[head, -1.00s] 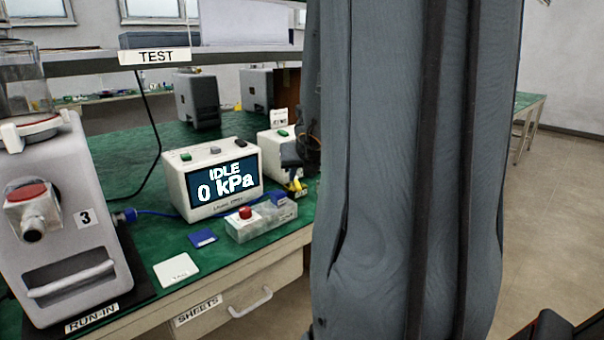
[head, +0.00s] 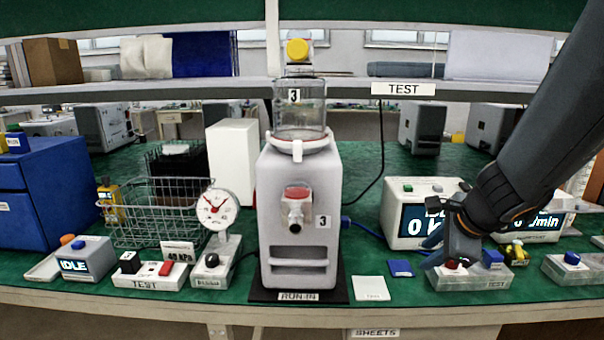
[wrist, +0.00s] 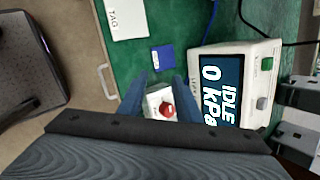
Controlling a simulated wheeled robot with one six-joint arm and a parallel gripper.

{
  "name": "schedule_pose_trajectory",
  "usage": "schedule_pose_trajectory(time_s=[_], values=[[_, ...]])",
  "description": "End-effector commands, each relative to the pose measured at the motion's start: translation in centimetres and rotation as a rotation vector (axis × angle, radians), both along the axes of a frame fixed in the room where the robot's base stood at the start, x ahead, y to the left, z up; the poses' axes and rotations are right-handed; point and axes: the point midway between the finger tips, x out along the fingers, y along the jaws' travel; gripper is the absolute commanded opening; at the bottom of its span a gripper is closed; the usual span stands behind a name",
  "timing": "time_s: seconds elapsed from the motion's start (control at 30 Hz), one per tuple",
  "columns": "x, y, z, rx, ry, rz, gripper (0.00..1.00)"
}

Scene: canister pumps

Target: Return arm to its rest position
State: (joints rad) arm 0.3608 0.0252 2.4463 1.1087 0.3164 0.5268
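My arm (head: 545,120) reaches in from the upper right of the head view, over the bench. My gripper (head: 450,258) points down at a small grey box with a red button (head: 452,265), in front of the display reading 0 kPa (head: 408,215). In the wrist view its two fingers (wrist: 160,88) stand apart, with the red button (wrist: 166,108) showing between them. Nothing is seen held. Whether the fingertips touch the box cannot be told.
Pump 3 (head: 300,190) stands mid-bench on a RUN-IN mat. A white tag (head: 371,288) and blue card (head: 401,268) lie to its right. A gauge (head: 217,210) and wire basket (head: 150,222) are to its left. The TEST shelf (head: 350,90) runs above, behind the arm.

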Motion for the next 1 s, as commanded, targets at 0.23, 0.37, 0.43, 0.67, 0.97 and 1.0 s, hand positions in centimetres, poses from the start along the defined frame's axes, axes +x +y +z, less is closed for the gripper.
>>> schedule_pose_trajectory(time_s=[0.23, 0.37, 0.43, 0.67, 0.97, 1.0], values=[[-7.5, 8.8, -1.5, -0.301, 0.14, 0.866, 0.31], [-11.8, 10.5, -2.0, -0.438, 0.206, 1.287, 0.31], [-13.7, 10.7, -2.1, -0.497, 0.237, 1.472, 0.31], [-16.5, 10.2, -2.2, -0.602, 0.296, 1.807, 0.31], [-16.7, 10.1, -2.2, -0.612, 0.301, 1.833, 0.31], [-16.7, 10.1, -2.2, -0.611, 0.302, 1.832, 0.31]])
